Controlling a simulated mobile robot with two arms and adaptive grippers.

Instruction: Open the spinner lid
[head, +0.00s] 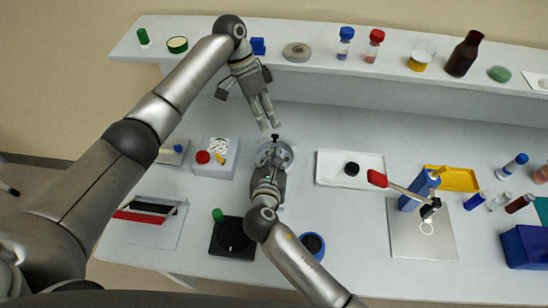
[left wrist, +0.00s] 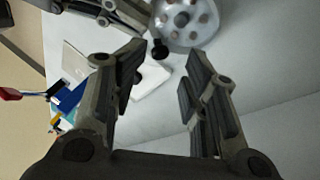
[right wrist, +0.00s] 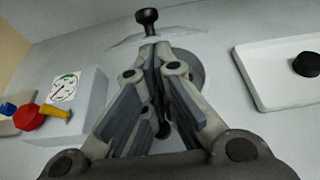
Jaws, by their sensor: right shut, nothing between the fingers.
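The spinner (head: 290,153) is a round grey device on the bench, partly hidden by my right gripper. The left wrist view shows its rotor (left wrist: 184,20) with several brownish spots. A black knob (head: 275,137) shows at the spinner's edge, also in the left wrist view (left wrist: 160,49) and right wrist view (right wrist: 147,16). The lid looks clear, and I cannot tell how far it is raised. My right gripper (right wrist: 153,48) is shut and empty, its tips over the spinner close to the knob. My left gripper (head: 271,121) is open and empty, behind the knob.
Left of the spinner stands a white box (head: 214,169) with a gauge and red knob (head: 202,157). Right are a white tray (head: 330,168) with a black cap (head: 352,169) and a blue stand (head: 415,192). A raised shelf (head: 325,66) with bottles runs behind.

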